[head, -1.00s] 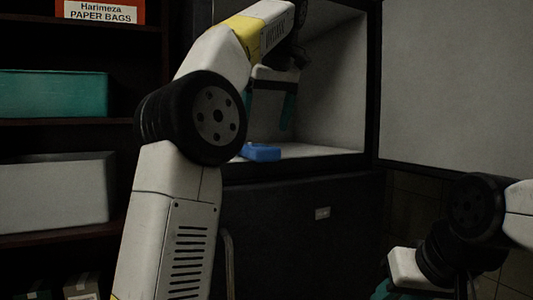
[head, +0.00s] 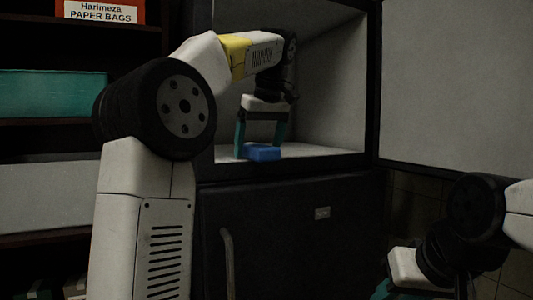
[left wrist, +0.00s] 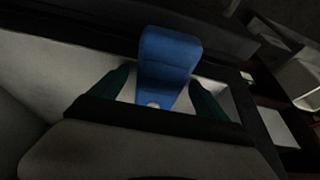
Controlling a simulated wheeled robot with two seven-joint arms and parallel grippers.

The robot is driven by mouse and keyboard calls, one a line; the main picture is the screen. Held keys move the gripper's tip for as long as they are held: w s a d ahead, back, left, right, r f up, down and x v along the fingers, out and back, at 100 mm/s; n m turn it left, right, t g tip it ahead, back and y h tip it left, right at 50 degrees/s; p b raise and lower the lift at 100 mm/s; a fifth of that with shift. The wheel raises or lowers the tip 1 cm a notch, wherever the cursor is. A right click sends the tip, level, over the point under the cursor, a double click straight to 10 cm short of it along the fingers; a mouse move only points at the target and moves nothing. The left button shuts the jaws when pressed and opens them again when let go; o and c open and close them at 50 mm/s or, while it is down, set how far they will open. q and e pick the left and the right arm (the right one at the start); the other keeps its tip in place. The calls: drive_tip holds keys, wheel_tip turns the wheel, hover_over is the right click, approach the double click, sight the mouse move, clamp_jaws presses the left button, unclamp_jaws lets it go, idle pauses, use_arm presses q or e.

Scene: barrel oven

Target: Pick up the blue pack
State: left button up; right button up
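The blue pack (head: 263,153) lies on the floor of the open pale compartment, near its front edge. My left gripper (head: 260,147) points down over it, with one teal finger on each side. The fingers are apart and the gripper looks open. In the left wrist view, the blue pack (left wrist: 170,55) shows between and beyond the tips of the left gripper (left wrist: 160,80). I cannot tell whether a finger touches it. My right gripper (head: 420,290) is at the bottom right, partly cut off by the frame edge, so its opening is unclear.
The compartment (head: 330,90) has side walls and a dark frame close around my left arm. Below it is a dark front with a handle (head: 227,262). Shelves at the left hold a teal bin (head: 50,93), a grey bin (head: 45,195) and a paper bags box (head: 100,11).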

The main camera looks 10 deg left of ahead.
use_arm(q)
drive_tip(key=c, duration=1.7)
drive_tip(key=shift+o, duration=0.2)
drive_tip(key=shift+r, duration=0.2)
